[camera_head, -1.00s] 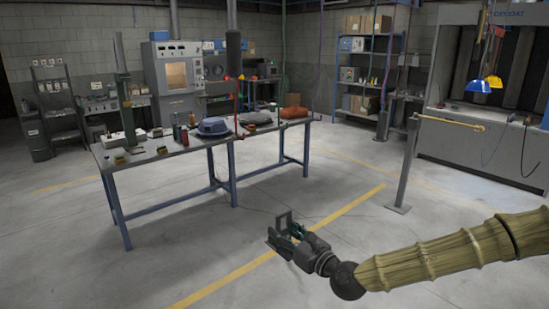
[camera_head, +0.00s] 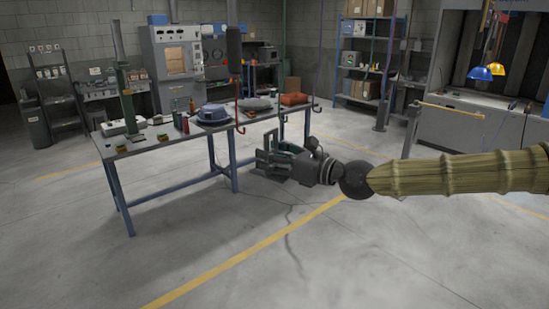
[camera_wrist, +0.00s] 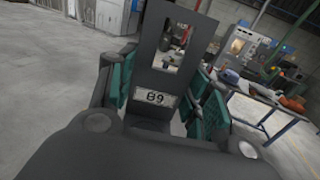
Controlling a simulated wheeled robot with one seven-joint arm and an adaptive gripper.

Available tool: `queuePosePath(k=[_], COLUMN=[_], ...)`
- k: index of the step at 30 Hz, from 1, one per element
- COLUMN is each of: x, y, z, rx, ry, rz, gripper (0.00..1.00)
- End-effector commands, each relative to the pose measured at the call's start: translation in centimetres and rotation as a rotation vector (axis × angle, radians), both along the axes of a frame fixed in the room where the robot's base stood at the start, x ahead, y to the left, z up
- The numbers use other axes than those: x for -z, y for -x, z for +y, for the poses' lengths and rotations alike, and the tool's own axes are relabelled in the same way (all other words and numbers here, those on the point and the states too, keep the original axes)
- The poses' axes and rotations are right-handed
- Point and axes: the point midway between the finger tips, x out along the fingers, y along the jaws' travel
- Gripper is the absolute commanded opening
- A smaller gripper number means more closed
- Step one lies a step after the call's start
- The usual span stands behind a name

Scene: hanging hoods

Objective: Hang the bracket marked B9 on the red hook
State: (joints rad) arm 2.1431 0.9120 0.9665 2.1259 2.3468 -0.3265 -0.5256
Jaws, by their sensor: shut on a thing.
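A dark grey bracket with a rectangular window and a plate reading B9 (camera_wrist: 160,98) stands upright between my gripper's fingers in the wrist view. My gripper (camera_head: 277,158) is shut on it, with green finger pads on both sides. In the head view the bracket (camera_head: 270,143) shows in front of the table's right half. A thin red hook (camera_head: 238,122) hangs below a dark cylinder over the table's front edge, left of and above my gripper. The gap in depth between bracket and hook is hard to tell.
The workbench (camera_head: 150,147) carries a blue-grey hood (camera_head: 214,114), an orange item (camera_head: 294,99) and small objects. A post with a yellow bar (camera_head: 450,110) stands at right. The floor in front is clear.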

Motion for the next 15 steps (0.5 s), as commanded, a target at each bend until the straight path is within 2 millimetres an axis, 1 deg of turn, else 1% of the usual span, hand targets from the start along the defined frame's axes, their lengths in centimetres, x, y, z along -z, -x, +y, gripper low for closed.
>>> queuePosePath(k=[15], x=[0.2], y=[-2.5], z=[1.9], rx=[0.0], ry=[0.0], rz=[-0.001], gripper=[0.11])
